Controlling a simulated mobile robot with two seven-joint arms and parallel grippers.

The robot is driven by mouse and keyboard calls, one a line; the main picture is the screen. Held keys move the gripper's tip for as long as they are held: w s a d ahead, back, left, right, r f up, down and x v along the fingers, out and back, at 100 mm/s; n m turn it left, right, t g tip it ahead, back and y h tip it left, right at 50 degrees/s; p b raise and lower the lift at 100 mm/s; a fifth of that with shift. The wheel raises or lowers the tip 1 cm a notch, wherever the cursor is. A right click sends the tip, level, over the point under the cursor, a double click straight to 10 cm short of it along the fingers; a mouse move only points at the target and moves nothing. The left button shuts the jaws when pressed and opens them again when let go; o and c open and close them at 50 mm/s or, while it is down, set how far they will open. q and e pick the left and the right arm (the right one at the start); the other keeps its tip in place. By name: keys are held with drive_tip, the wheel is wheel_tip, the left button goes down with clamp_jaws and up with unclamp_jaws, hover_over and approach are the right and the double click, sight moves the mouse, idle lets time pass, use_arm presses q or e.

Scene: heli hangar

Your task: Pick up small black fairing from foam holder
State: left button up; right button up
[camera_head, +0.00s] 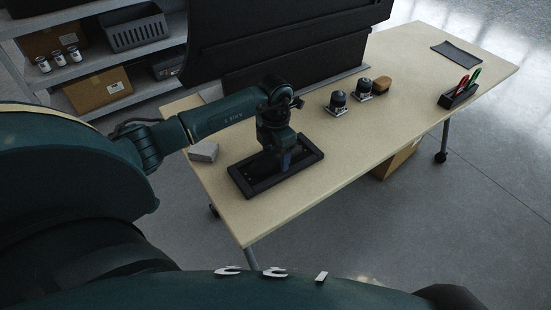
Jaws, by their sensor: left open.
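The black foam holder (308,158) is a dark rectangular frame lying flat on the left part of the wooden table. My left arm reaches in from the left, and my left gripper (283,163) points down over the middle of the holder. The gripper is open. The small black fairing cannot be made out: the holder's inside is very dark and partly hidden behind the gripper. I cannot tell whether the fingertips touch anything. My right gripper is not in view.
A grey block (204,152) lies left of the holder. The table (400,120) is clear between.

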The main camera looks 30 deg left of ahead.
use_arm(q)
drive_tip(key=shift+c, duration=0.5)
drive_tip(key=c, duration=1.1)
